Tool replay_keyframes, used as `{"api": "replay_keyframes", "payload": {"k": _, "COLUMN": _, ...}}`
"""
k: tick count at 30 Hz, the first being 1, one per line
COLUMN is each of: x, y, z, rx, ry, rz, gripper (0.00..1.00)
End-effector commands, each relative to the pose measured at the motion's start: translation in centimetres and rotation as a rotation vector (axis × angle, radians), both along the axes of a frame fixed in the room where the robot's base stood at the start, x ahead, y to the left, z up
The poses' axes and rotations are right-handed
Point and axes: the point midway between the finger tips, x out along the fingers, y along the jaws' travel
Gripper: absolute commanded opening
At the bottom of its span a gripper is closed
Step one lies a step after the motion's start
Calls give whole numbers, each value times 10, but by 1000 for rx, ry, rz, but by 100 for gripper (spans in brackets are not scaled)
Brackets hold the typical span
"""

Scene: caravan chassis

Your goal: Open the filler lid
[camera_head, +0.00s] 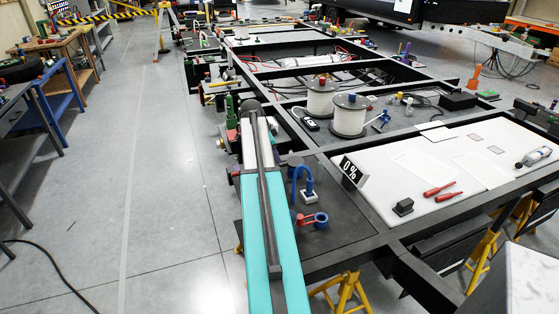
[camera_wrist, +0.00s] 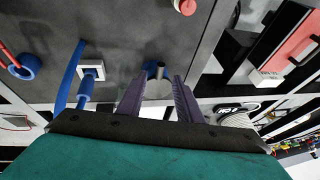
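I cannot say for sure which part is the filler lid. In the head view a blue looped hose (camera_head: 303,180) stands on the dark deck plate, with a red and blue fitting (camera_head: 314,219) in front of it. In the wrist view the hose (camera_wrist: 68,75) runs past a white square socket (camera_wrist: 91,70). A red and blue ring-shaped part (camera_wrist: 22,69) is at the left edge. My gripper (camera_wrist: 159,78) shows two dark purple fingers apart. A grey cylinder with a blue part (camera_wrist: 157,84) appears between them; contact cannot be told. In the head view my arm hides the gripper.
A "0%" sign (camera_head: 351,172) and a black block (camera_head: 403,207) stand right of the hose. Two white spools (camera_head: 348,116) stand further back. Red screwdrivers (camera_head: 439,190) lie on the white panel. Chassis beams border the deck plate.

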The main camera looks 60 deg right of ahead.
Motion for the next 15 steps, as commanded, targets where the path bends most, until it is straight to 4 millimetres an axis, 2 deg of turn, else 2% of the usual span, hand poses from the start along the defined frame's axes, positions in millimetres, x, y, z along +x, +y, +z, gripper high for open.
{"api": "replay_keyframes", "payload": {"k": 9, "x": -3, "y": -16, "z": -34, "rx": 1, "ry": 0, "rz": 0, "gripper": 32}}
{"api": "replay_keyframes", "payload": {"k": 15, "x": -4, "y": -22, "z": -49, "rx": 1, "ry": 1, "rz": 0, "gripper": 32}}
